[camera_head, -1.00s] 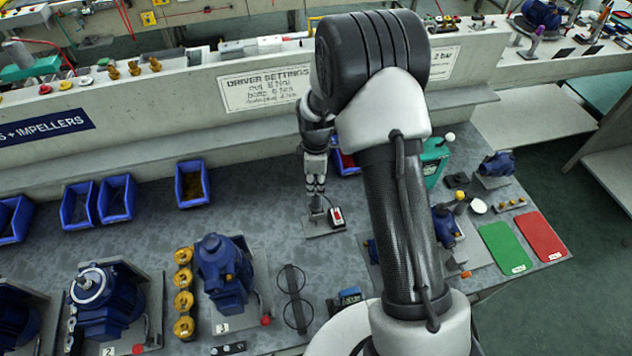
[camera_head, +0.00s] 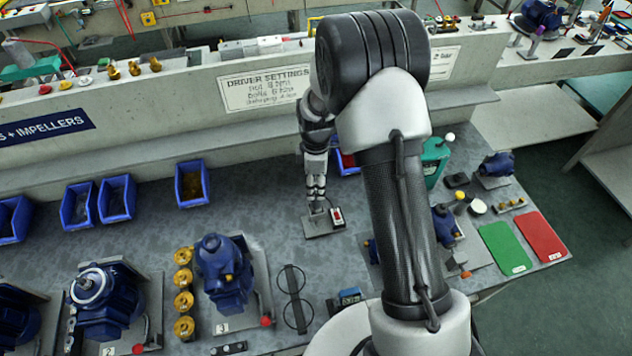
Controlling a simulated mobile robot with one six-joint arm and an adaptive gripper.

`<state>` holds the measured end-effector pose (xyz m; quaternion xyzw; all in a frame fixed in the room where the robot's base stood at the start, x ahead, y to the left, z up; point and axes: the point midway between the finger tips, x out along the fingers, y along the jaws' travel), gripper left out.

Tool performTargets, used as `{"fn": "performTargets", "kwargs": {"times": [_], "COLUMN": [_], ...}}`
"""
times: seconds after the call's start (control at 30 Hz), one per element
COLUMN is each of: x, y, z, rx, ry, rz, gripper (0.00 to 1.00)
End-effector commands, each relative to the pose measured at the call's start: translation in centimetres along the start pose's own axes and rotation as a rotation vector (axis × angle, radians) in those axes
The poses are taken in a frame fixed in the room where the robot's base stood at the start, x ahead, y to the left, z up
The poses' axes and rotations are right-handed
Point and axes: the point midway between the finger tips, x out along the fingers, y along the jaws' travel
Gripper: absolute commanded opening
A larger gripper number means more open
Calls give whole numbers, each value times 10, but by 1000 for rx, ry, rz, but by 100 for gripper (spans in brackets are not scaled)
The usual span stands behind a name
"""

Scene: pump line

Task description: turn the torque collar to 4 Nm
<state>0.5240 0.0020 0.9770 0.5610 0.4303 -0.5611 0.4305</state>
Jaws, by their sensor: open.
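My gripper (camera_head: 316,190) points down over a small grey base plate (camera_head: 318,226) on the bench, left of my arm. It is open, around or just above a small upright part on that plate; I cannot tell whether it touches. A small red-and-white device (camera_head: 337,216) sits at the plate's right side. The torque collar and its scale are too small or hidden by the fingers to make out. A white sign (camera_head: 262,90) headed "DRIVER SETTINGS" hangs on the concrete wall behind; its smaller lines with Nm values are hard to read.
Blue bins (camera_head: 192,184) stand along the back of the bench. Blue pumps (camera_head: 223,272) and brass parts (camera_head: 184,302) stand at the front left. Green (camera_head: 505,248) and red (camera_head: 540,236) mats lie at the right.

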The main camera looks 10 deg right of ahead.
Motion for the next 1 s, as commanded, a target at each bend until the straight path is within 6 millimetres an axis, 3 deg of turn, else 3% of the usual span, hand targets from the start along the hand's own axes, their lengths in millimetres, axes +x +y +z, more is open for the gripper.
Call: {"fn": "performTargets", "kwargs": {"times": [0.27, 0.7, 1.0], "x": [-8, -95, -120], "y": [1, 1, 0], "z": [0, 0, 0], "rx": [0, 0, 0], "ry": [1, 1, 0], "rz": [2, 4, 0], "gripper": [43, 43, 43]}}
